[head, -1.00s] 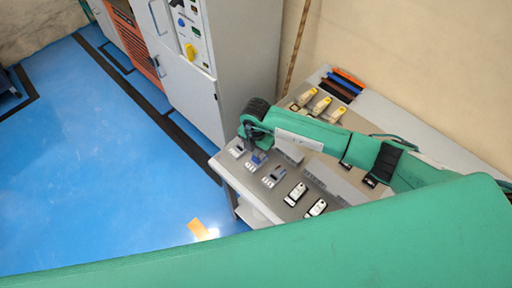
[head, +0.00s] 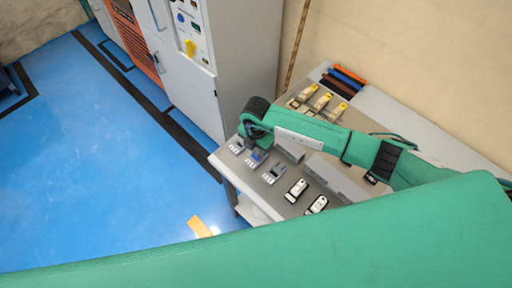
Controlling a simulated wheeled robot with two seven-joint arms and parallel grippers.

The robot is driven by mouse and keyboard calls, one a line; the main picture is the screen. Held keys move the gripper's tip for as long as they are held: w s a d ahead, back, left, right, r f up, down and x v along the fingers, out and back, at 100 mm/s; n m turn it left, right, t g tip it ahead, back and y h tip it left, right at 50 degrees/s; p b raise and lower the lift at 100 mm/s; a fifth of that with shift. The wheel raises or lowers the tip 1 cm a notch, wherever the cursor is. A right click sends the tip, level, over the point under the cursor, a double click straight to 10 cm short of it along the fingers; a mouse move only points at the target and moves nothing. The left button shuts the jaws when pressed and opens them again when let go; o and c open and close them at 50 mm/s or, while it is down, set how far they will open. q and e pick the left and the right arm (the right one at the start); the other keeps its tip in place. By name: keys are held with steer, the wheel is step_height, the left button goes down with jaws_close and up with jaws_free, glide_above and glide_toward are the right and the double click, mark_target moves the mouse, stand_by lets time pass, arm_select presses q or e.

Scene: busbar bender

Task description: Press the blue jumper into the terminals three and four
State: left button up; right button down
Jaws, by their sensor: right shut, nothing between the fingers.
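A small blue piece (head: 258,156), which looks like the blue jumper, sits at the middle of a row of small grey terminal blocks on the panel. One grey block (head: 237,147) is to its left and another (head: 273,175) to its right. My right gripper (head: 261,146) points down just above the blue piece, shut with nothing held. Whether it touches the blue piece is too small to tell. Terminal numbers cannot be read, and how deep the blue piece sits cannot be told. My left gripper is out of view.
The panel lies on a grey table (head: 226,172). Two white devices (head: 297,190) lie at its front, several yellow-topped ones (head: 321,102) at its back. Orange, blue, brown and black bars (head: 343,80) lie behind. A grey cabinet (head: 240,60) stands left of the table.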

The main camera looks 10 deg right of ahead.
steer(key=shift+r+p, duration=1.05)
steer(key=shift+r, duration=0.7)
step_height(320, 180, up, 13)
steer(key=b, duration=0.4)
steer(key=shift+b, duration=0.4)
steer(key=shift+s, duration=0.1)
